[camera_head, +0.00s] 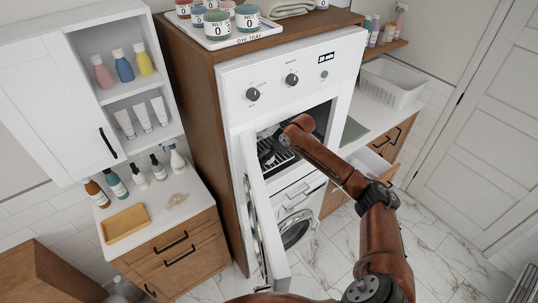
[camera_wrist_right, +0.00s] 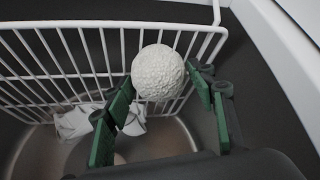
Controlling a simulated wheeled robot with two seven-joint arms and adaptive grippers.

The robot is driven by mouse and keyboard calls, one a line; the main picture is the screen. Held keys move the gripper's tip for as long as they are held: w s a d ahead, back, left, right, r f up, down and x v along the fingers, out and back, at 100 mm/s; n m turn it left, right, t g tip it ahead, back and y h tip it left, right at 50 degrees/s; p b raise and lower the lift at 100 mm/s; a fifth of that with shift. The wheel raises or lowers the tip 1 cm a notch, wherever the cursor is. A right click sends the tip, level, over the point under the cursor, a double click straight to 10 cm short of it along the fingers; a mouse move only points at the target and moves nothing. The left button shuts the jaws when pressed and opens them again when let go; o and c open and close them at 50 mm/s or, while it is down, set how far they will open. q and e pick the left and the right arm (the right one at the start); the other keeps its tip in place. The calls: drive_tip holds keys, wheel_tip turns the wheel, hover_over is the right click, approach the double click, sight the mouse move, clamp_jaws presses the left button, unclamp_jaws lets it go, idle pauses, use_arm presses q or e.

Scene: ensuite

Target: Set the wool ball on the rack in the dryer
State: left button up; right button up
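The dryer (camera_head: 292,72) is a white unit built into a tall brown cabinet, with its door (camera_head: 262,215) swung open. My right arm reaches into its opening, and the right gripper (camera_head: 268,148) is inside. In the wrist view, the white, rough wool ball (camera_wrist_right: 158,72) sits between the green-padded fingertips of my right gripper (camera_wrist_right: 159,80), which appear to touch it on both sides. The white wire rack (camera_wrist_right: 75,58) lies directly behind and beneath the ball. I cannot tell whether the ball touches the wires. My left gripper is out of view.
White cloth (camera_wrist_right: 80,122) lies below the rack. The dryer wall (camera_wrist_right: 295,30) is close on the right. A washer (camera_head: 296,230) is under the dryer. A counter with bottles and a tan tray (camera_head: 126,226) stands at left. A white basket (camera_head: 390,84) is at right.

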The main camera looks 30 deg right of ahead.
drive_tip(key=shift+o, duration=1.1)
drive_tip(key=shift+r, duration=0.1)
drive_tip(key=shift+s+d+r, duration=0.15)
drive_tip(key=shift+s+r, duration=0.05)
drive_tip(key=shift+r, duration=0.1)
drive_tip(key=b+v, duration=0.1)
drive_tip(key=v, duration=0.5)
drive_tip(key=shift+s+r+b, duration=0.15)
drive_tip(key=shift+r+b, duration=0.15)
drive_tip(key=shift+b, duration=0.05)
drive_tip(key=shift+s+f, duration=0.1)
